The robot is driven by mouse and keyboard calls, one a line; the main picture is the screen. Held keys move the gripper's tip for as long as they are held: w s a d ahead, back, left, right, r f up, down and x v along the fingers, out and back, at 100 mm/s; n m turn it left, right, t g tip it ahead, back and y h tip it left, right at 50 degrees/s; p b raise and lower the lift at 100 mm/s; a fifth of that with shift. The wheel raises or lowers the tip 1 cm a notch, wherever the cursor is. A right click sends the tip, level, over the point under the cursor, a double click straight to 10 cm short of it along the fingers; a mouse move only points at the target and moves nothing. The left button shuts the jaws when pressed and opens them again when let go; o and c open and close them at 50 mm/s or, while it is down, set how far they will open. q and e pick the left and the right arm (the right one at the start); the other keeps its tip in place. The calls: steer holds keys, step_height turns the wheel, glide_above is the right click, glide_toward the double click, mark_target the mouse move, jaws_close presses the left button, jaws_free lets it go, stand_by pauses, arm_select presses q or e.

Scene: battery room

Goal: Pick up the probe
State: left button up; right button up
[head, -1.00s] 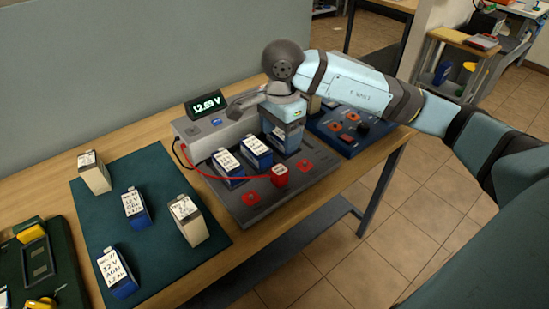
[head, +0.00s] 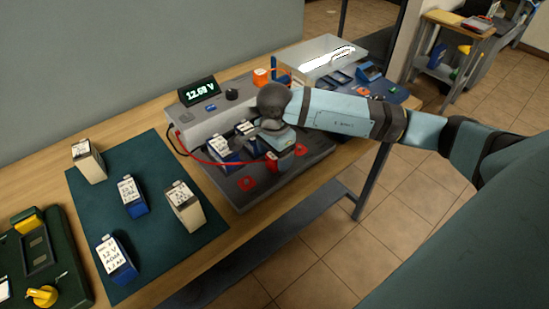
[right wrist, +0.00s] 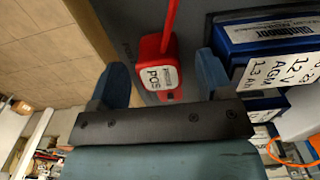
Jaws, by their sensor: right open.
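The probe is a red block with a white label reading "POS" and a red lead. In the right wrist view the probe (right wrist: 160,68) stands between the two blue fingertips of my open right gripper (right wrist: 161,80), with gaps visible on both sides. In the head view the probe (head: 271,162) is partly hidden by my right gripper (head: 281,153), which is low over the grey test board (head: 229,186). The red lead (head: 205,160) runs left from the probe to the meter unit. My left gripper is not in view.
Blue-and-white batteries (head: 224,152) stand on the board close beside my right gripper. The meter unit (head: 203,122) with a lit display is behind. A green mat (head: 150,240) with several batteries lies left.

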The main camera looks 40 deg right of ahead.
steer(key=shift+f, duration=0.4)
steer(key=c, duration=1.1)
steer(key=shift+r, duration=0.15)
